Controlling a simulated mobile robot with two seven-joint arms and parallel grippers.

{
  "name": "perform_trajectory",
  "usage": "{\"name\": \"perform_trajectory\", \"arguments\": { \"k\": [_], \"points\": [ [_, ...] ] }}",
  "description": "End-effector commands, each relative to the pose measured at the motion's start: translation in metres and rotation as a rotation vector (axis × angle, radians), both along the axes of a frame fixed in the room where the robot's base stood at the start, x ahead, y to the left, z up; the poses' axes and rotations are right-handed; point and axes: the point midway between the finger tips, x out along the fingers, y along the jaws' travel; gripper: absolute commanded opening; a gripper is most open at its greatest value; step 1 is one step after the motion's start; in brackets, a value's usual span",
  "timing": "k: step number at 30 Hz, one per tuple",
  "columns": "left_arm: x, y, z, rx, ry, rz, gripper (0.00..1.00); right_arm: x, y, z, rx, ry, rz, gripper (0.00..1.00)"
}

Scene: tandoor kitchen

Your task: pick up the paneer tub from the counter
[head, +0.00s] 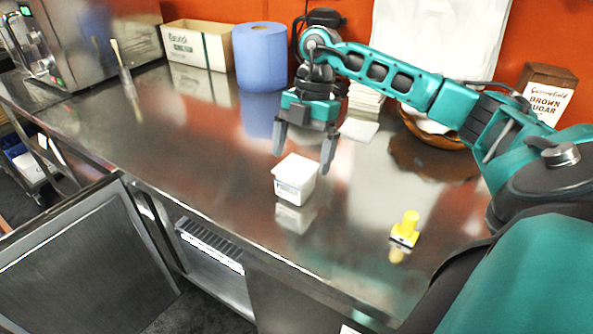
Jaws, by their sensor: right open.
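The paneer tub (295,180) is a small white square tub with a label on its front. It stands upright on the steel counter (190,165), near the front edge. My right gripper (304,157) points down just above and behind the tub. Its two fingers are spread apart with nothing held between them, and the right fingertip appears close to the tub's right side. I cannot tell whether it touches. My left gripper does not show.
A yellow stamp-like object (406,228) stands to the right. A blue paper roll (260,57), a carton (197,45), a wooden bowl (432,128) and a brown sugar box (546,92) line the back. An open door (85,260) hangs below the counter at left. The counter's left-middle is clear.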

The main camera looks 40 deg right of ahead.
Motion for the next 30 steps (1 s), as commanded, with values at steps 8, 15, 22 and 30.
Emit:
{"name": "perform_trajectory", "arguments": {
  "k": [8,15,22,30],
  "points": [
    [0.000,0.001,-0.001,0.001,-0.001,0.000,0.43,0.001,0.006,-0.019,0.003,0.001,0.002,1.00],
    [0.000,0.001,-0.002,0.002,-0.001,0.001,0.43,0.001,0.016,-0.053,0.002,0.001,0.002,1.00],
    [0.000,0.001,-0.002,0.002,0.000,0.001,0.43,0.001,0.017,-0.056,0.002,-0.002,0.002,1.00],
    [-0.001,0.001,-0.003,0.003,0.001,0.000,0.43,0.001,0.017,-0.056,0.002,-0.002,0.002,0.77]
  ]
}}
